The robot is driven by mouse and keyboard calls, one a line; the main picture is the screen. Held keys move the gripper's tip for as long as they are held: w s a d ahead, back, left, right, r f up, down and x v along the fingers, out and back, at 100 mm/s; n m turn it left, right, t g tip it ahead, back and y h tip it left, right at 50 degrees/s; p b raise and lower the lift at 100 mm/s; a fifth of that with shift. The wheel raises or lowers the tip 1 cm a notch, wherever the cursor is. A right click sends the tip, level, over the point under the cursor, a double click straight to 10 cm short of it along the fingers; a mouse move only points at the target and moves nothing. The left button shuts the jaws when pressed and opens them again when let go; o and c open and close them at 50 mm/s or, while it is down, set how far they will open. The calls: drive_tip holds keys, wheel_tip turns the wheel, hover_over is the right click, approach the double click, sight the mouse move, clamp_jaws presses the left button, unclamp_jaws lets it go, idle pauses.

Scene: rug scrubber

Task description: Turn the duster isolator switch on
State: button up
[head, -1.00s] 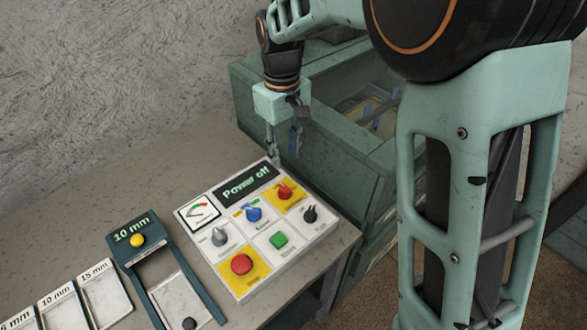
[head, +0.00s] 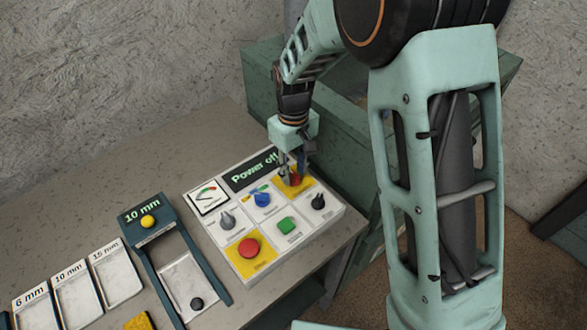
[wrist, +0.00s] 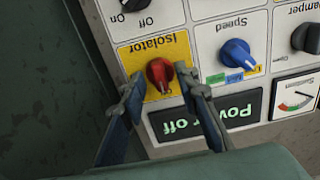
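The duster isolator switch is a red knob (wrist: 160,74) on a yellow plate (wrist: 178,48) labelled "Isolator" in the wrist view. In the head view the red knob (head: 295,178) is at the upper right of the white control panel (head: 262,274), partly hidden by my gripper. The panel's display (head: 248,171) reads "Power off". My gripper (wrist: 160,86) is open, one fingertip on each side of the red knob. I cannot tell whether either finger touches it. In the head view my gripper (head: 293,170) points down over the knob.
The panel also bears a blue speed knob (head: 262,199), a dark knob (head: 318,201), a grey knob (head: 227,220), a green button (head: 286,224) and a red button (head: 248,247). A sample frame (head: 149,237) marked 10 mm stands to the left. A green cabinet (head: 345,130) stands behind.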

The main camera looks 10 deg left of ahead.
clamp_jaws()
drive_tip(key=shift+m, duration=0.3)
drive_tip(key=m+b, duration=0.1)
drive_tip(key=m, duration=0.1)
drive_tip(key=shift+m, duration=0.4)
drive_tip(key=m, duration=0.3)
drive_tip(key=shift+m, duration=0.4)
drive_tip(key=m, duration=1)
drive_tip(key=shift+r, duration=0.1)
drive_tip(key=shift+m, duration=0.5)
